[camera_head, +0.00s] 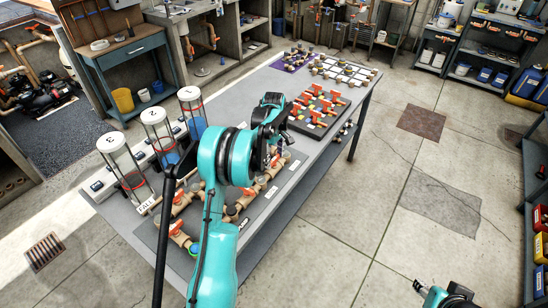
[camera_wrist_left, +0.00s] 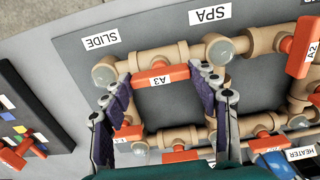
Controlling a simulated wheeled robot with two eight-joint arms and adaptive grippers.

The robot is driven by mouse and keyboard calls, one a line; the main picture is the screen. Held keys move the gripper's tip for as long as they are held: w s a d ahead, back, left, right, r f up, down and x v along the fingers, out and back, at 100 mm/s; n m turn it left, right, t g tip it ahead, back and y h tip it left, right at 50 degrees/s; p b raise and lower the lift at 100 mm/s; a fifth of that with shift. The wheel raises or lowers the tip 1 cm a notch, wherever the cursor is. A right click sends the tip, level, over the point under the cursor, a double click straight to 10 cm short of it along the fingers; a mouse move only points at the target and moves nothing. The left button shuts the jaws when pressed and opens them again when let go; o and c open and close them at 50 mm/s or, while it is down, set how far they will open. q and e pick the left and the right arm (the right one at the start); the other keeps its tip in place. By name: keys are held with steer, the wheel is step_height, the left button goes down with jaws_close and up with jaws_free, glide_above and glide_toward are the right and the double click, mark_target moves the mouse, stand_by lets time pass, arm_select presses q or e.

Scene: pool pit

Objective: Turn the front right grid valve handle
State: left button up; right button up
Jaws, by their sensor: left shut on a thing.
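The red valve handle marked A3 (camera_wrist_left: 163,77) lies along a beige pipe near the top of the left wrist view, below the SPA and SLIDE labels. My left gripper (camera_wrist_left: 163,75) has one finger at each end of this handle and is shut on it. In the head view my left gripper (camera_head: 274,146) is over the pipe grid on the table, and my teal arm hides much of the grid and the handle. Part of my right arm shows at the bottom right corner of the head view; its jaws are not clear.
Other red handles, such as A2 (camera_wrist_left: 303,47), sit on the same grid close by. Three clear cylinders with red rings (camera_head: 156,128) stand at the left on the grey table (camera_head: 245,93). A panel of red valves (camera_head: 318,108) lies farther back. Floor right of the table is clear.

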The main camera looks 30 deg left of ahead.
arm_select(q)
steer(key=shift+m, duration=0.4)
steer(key=m, duration=0.3)
steer(key=shift+m, duration=0.4)
steer(key=m, duration=0.4)
steer(key=shift+m, duration=0.3)
steer(key=m, duration=0.4)
steer(key=shift+m, duration=0.3)
steer(key=m, duration=0.4)
steer(key=shift+m, duration=0.3)
steer(key=o, duration=1.2)
steer(key=shift+c, duration=0.2)
